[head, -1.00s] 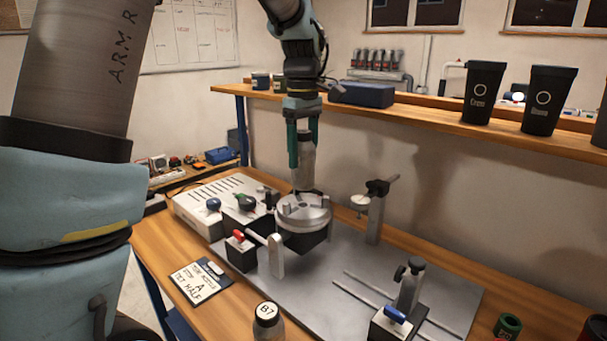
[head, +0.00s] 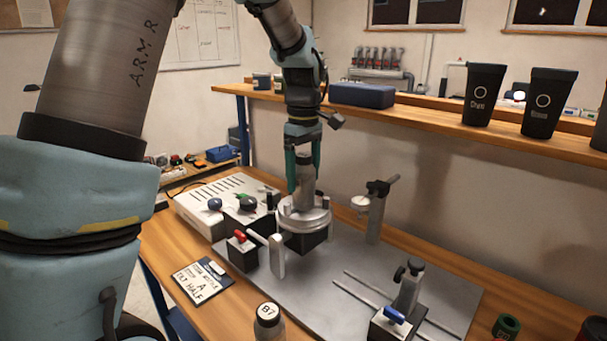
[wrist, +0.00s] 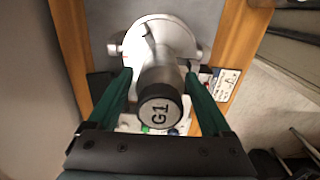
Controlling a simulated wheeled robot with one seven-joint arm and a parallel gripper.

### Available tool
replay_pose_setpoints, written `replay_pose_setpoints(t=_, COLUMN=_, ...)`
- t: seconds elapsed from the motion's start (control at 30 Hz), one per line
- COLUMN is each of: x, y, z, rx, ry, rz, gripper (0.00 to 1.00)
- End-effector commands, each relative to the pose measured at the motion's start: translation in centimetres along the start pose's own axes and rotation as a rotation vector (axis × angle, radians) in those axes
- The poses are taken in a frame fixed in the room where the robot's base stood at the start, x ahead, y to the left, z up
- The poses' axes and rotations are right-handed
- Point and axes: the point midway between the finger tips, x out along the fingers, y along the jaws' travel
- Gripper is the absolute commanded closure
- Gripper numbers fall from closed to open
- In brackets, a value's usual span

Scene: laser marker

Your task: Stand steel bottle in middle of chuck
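The steel bottle, a grey cylinder with a dark cap marked G1 (wrist: 160,112), stands upright on the round chuck (head: 291,221), near its middle by the head view (head: 305,187). The chuck's pale face and jaws show around it in the wrist view (wrist: 182,42). My gripper (head: 304,184) is above the chuck with its green fingers on either side of the bottle. In the wrist view a narrow gap shows between the fingers (wrist: 159,75) and the bottle, so the gripper looks open. The bottle's foot is partly hidden.
A B7 bottle (head: 268,318) and a label card (head: 202,281) are nearer. A shelf with dark cups (head: 482,92) runs behind.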

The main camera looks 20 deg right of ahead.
Motion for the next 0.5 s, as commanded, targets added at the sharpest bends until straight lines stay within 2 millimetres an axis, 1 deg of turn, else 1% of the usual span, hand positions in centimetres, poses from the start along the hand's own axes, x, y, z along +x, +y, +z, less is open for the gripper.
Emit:
replay_pose_setpoints(t=0.03, x=0.0, y=0.0, z=0.0, rx=0.000, ry=0.000, rz=0.000, gripper=0.10)
replay_pose_setpoints(t=0.07, x=0.0, y=0.0, z=0.0, rx=0.000, ry=0.000, rz=0.000, gripper=0.07)
replay_pose_setpoints(t=0.33, x=-0.2, y=0.0, z=0.0, rx=0.000, ry=0.000, rz=0.001, gripper=0.07)
replay_pose_setpoints(t=0.43, x=-0.9, y=0.1, z=0.0, rx=0.000, ry=0.001, rz=0.003, gripper=0.07)
replay_pose_setpoints(t=0.5, x=-1.8, y=0.1, z=0.0, rx=0.000, ry=0.002, rz=0.004, gripper=0.07)
